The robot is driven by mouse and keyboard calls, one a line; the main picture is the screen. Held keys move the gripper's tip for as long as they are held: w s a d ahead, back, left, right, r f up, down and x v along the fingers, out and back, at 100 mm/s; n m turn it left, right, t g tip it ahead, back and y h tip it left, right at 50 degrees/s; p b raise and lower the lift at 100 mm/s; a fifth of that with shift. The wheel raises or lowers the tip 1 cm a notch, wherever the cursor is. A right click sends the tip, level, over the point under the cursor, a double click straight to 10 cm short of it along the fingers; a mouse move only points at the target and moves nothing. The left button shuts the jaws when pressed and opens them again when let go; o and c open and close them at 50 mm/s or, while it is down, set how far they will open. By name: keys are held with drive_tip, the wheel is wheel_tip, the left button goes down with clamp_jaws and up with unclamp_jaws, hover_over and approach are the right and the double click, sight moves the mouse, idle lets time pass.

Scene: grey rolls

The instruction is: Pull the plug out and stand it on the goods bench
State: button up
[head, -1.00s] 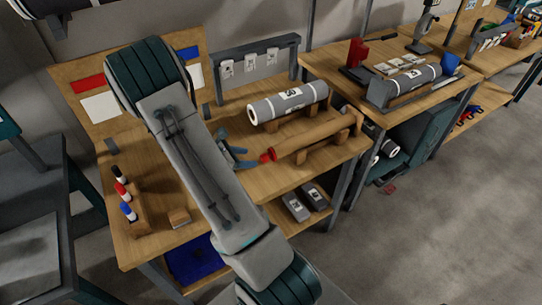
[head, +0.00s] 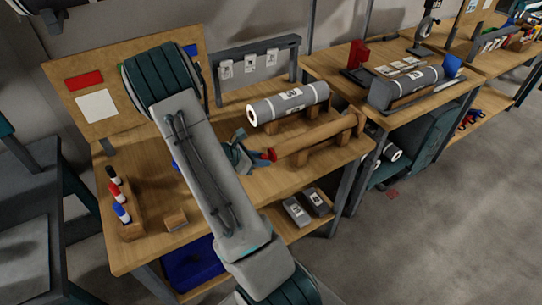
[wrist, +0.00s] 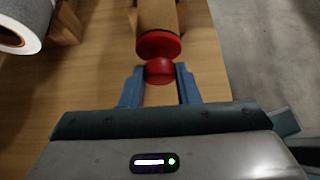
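The red plug (wrist: 159,46) sits in the near end of a brown cardboard tube (head: 318,137). Its flange is against the tube end and its round knob (wrist: 159,71) points toward my gripper. In the head view only a little of the plug (head: 268,155) shows past my fingers.
A grey roll (head: 288,103) with white bands lies on wooden supports beside the tube, also at upper left in the wrist view (wrist: 22,24). A marker block (head: 131,230) and a small wooden block (head: 175,220) stand at the bench's front left.

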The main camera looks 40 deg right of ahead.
drive_tip(key=shift+c, duration=0.8)
drive_tip(key=shift+r, duration=0.1)
drive_tip(key=shift+w+a, duration=0.25)
drive_tip(key=shift+a, duration=0.7)
drive_tip(key=shift+w+a, duration=0.2)
drive_tip(key=shift+a, duration=0.8)
drive_tip(key=shift+w+a, duration=0.25)
drive_tip(key=shift+a, duration=0.7)
drive_tip(key=shift+w, duration=0.1)
